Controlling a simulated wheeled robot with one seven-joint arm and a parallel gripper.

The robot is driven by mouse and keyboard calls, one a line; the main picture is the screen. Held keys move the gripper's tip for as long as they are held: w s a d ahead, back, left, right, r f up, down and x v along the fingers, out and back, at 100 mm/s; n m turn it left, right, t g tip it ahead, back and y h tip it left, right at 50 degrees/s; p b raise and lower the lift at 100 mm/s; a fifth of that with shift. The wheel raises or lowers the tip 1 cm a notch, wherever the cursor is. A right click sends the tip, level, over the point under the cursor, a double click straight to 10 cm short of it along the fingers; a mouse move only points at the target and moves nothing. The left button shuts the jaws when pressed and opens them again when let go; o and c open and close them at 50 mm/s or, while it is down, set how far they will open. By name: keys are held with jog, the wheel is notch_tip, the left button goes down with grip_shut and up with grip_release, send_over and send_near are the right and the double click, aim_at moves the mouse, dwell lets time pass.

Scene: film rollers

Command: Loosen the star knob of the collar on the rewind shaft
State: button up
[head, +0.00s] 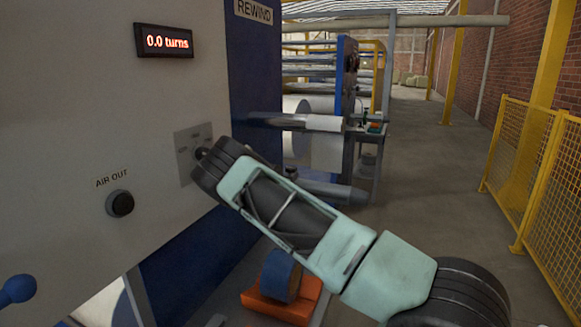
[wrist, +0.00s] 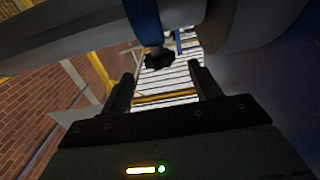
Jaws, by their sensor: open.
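In the wrist view, the dark star knob (wrist: 158,58) hangs below the blue collar (wrist: 143,18), which is around the grey rewind shaft (wrist: 70,35). My gripper (wrist: 161,73) is open and empty. Its two dark fingers point up toward the knob, one on each side in the picture, with the knob a little beyond the tips and nearer the left finger. No contact shows. In the head view, my arm hides the collar, knob and gripper; a grey shaft end (head: 338,193) sticks out behind it.
A display (head: 165,41) reads "0.0 turns" on the grey machine panel, above an "AIR OUT" button (head: 120,204). An orange block (head: 290,306) holding a blue ring (head: 282,275) is low below my arm. A yellow mesh fence (head: 535,170) stands right; the aisle floor (head: 430,180) is clear.

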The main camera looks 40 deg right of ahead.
aim_at(289, 171)
jog(key=shift+p+x, duration=0.7)
jog(key=shift+x, duration=2.45)
jog(key=c, duration=1)
